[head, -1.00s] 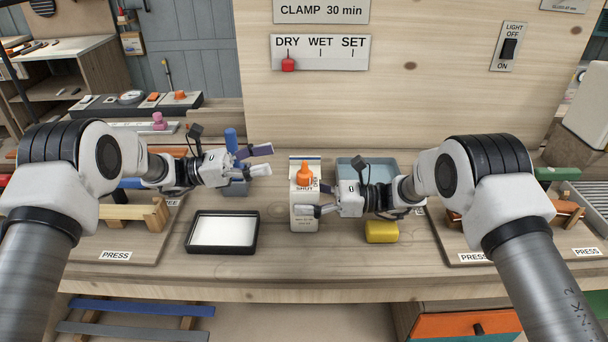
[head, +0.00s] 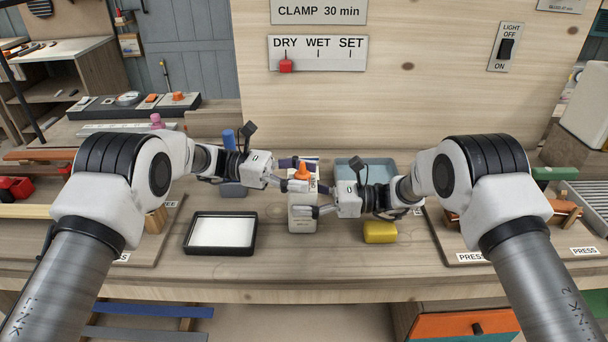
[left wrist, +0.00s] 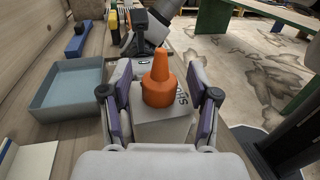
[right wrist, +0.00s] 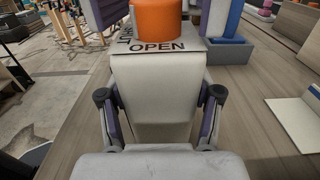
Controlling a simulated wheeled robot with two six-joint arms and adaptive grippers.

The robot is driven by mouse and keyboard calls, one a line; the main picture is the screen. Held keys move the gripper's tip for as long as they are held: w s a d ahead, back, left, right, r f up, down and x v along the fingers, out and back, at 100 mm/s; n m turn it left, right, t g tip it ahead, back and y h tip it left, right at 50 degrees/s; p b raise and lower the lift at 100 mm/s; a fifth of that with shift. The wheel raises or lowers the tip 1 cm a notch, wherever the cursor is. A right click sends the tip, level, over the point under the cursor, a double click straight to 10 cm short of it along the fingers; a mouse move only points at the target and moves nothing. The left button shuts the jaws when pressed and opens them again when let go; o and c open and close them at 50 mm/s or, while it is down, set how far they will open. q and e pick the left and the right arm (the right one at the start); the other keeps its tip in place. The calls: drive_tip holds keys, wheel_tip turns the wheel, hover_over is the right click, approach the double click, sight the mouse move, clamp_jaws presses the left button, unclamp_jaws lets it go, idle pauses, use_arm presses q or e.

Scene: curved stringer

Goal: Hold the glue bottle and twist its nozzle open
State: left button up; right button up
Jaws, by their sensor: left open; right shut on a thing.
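The white glue bottle (head: 302,219) stands upright on the bench in the head view, with an orange nozzle (head: 303,172) on top. My right gripper (head: 312,210) is shut on the bottle's body from the right. In the right wrist view the bottle (right wrist: 155,90) fills the space between the fingers, and its top reads OPEN beside the nozzle (right wrist: 157,18). My left gripper (head: 297,176) is open at nozzle height. In the left wrist view its fingers stand on either side of the nozzle (left wrist: 161,82), with gaps to it. Part of the label on the bottle's top is hidden.
A black-rimmed tray with a white pad (head: 256,234) lies left of the bottle. A yellow block (head: 380,232) and a blue-grey bin (head: 352,168) are to the right and behind. A DRY/WET/SET board (head: 318,53) is on the back panel.

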use_arm(q)
drive_tip(key=shift+d, duration=0.25)
clamp_jaws()
drive_tip(key=shift+n+t, duration=0.3)
drive_tip(key=shift+t, duration=0.2)
drive_tip(key=n+t, duration=0.2)
drive_tip(key=t, duration=0.2)
drive_tip(key=n+t, duration=0.3)
drive_tip(key=shift+t, duration=0.4)
drive_tip(key=n+t+y, duration=0.1)
drive_tip(key=n+t, duration=0.1)
drive_tip(key=t, duration=0.1)
drive_tip(key=n+t+y, duration=0.2)
drive_tip(key=t, duration=0.1)
drive_tip(key=shift+n+t, duration=0.3)
drive_tip(key=shift+n, duration=0.1)
drive_tip(key=shift+w, duration=0.1)
use_arm(e)
drive_tip(key=shift+f, duration=0.1)
